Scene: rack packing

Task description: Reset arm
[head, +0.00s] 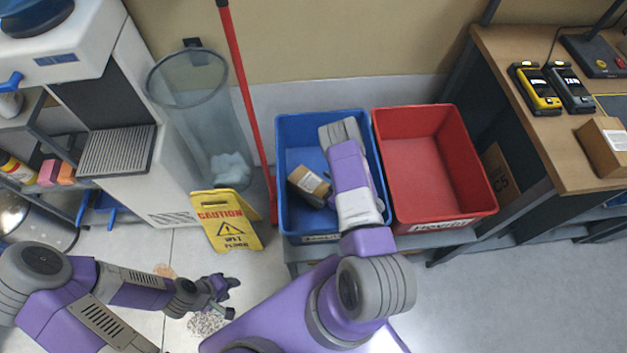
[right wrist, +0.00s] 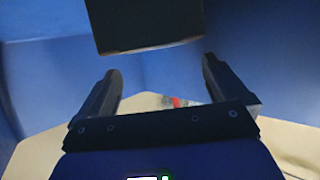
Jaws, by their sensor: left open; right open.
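My left gripper (head: 231,298) is open and empty in the head view, low over the floor near the caution sign. My right arm reaches over the blue bin (head: 287,232), and its gripper is hidden beneath the arm in the head view. In the right wrist view, my right gripper (right wrist: 161,76) is open, with its two dark fingers apart and nothing between them. A dark block-like shape (right wrist: 140,24) lies beyond the fingertips, and blue bin walls surround the view. A brown box (head: 308,181) lies in the blue bin beside my right arm.
An empty red bin (head: 430,178) stands to the right of the blue bin. A yellow caution sign (head: 227,222) and a clear waste bin (head: 203,125) stand to the left. A red pole (head: 246,100) leans nearby. A wooden desk (head: 520,130) with devices is at right.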

